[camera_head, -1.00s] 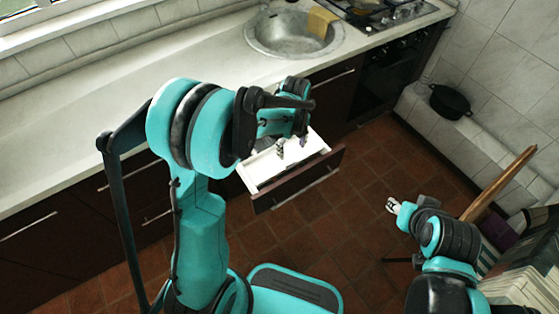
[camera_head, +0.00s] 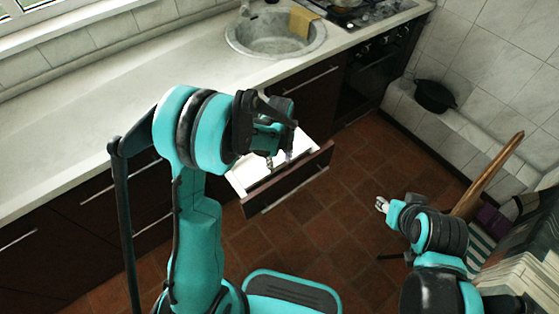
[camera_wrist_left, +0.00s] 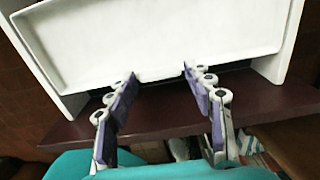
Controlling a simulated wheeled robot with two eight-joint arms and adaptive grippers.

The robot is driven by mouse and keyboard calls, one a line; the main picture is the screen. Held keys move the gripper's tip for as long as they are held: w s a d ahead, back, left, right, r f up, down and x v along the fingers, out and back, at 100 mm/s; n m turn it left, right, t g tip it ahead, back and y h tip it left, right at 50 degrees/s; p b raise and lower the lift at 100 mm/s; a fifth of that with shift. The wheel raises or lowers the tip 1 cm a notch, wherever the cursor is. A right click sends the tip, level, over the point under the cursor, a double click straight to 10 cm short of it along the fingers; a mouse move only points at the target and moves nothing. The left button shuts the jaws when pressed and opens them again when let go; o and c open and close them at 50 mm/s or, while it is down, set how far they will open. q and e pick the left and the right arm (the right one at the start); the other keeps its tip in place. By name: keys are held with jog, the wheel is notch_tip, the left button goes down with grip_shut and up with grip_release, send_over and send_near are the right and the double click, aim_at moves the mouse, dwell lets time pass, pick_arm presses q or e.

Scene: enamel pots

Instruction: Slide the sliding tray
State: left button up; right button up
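The sliding tray (camera_wrist_left: 165,40) is white with a raised rim. It sits inside the pulled-out drawer, between white side walls, behind the dark brown drawer front (camera_head: 288,181). In the head view, its white surface (camera_head: 243,174) is partly hidden by my left arm. My left gripper (camera_head: 279,161) is over the drawer, pointing down. In the left wrist view, my left gripper (camera_wrist_left: 160,72) is open, with its purple-padded fingers apart at the tray's near edge. I cannot tell whether the fingertips touch the tray. My right gripper (camera_head: 381,204) is away over the floor, too small to read.
The worktop (camera_head: 100,122) with a sink (camera_head: 272,47) runs above the cabinets. A black pot (camera_head: 434,96) stands on a tiled ledge at the right. A wooden handle (camera_head: 490,175) leans near my right arm. Tiled floor (camera_head: 345,190) is open between the arms.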

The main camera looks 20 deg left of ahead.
pick_arm(q)
grip_shut()
jog(key=shift+s+d, duration=0.85)
jog(key=shift+d, duration=0.3)
jog(key=o, duration=0.6)
grip_release()
jog(key=shift+c, duration=0.2)
notch_tip(320, 180, up, 12)
jog(key=shift+a, duration=0.1)
